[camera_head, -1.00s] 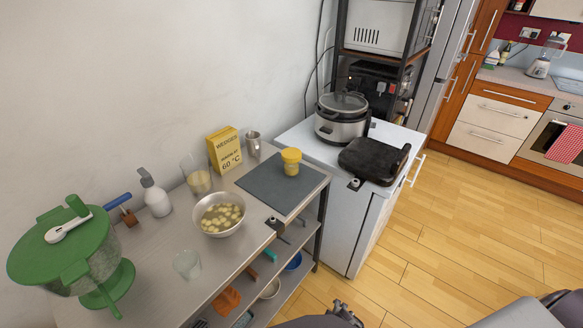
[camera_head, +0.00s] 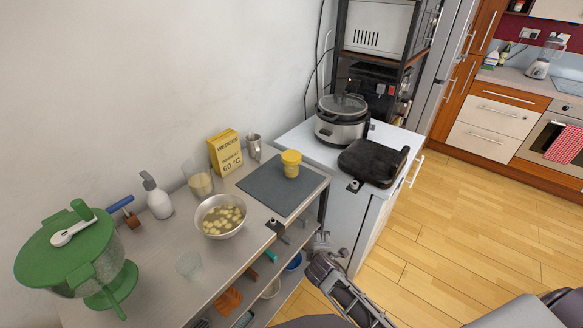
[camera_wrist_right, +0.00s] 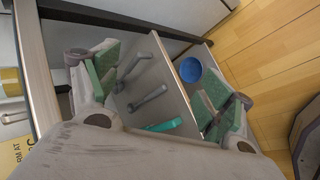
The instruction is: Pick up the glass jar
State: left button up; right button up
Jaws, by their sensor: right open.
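A small yellow-lidded jar (camera_head: 291,164) stands upright on a dark grey mat on the metal table. A clear tumbler-like glass (camera_head: 189,265) and a tall clear container with pale yellow contents (camera_head: 201,182) also stand on the table. I cannot tell for certain which is the glass jar. My right gripper (camera_head: 322,243) is open and empty beyond the table's front edge, lower right of the yellow-lidded jar and apart from it. In the right wrist view its green-padded fingers (camera_wrist_right: 157,95) are spread, with shelf items behind them. My left gripper is not in view.
A metal bowl of food (camera_head: 220,215), a yellow box (camera_head: 226,152), a soap bottle (camera_head: 157,197) and a green spinner (camera_head: 75,255) crowd the table. A slow cooker (camera_head: 342,120) and black grill (camera_head: 372,162) stand on the white cabinet. Shelves lie below; a blue bowl (camera_wrist_right: 190,70) sits there.

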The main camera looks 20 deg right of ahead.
jog(key=w+a+r+n+t, duration=0.1)
jog(key=w+r+n+t, duration=0.2)
jog(key=w+r+n, duration=0.2)
jog(key=w+a+r+n+t, duration=0.1)
jog(key=w+r+n+t, duration=0.2)
jog(key=w+r+n, duration=0.2)
jog(key=w+a+r+n+t, duration=0.1)
jog(key=w+r+n+t, duration=0.1)
jog(key=w+r+n, duration=0.3)
jog(key=shift+w+a+r+n+t, duration=0.1)
jog(key=shift+w+a+n+t, duration=0.1)
jog(key=shift+n, duration=0.55)
jog(key=shift+w+a+r+n+t, duration=0.1)
jog(key=shift+w+a+n+t, duration=0.1)
jog(key=shift+n, duration=0.55)
jog(key=n, duration=0.1)
jog(key=w+n+y, duration=0.1)
jog(key=shift+w+a+r+n+t, duration=0.1)
jog(key=shift+a+n+t, duration=0.2)
jog(key=shift+a, duration=0.05)
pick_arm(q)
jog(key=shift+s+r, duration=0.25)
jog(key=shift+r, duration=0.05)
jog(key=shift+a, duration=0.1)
pick_arm(e)
jog(key=shift+r, duration=0.1)
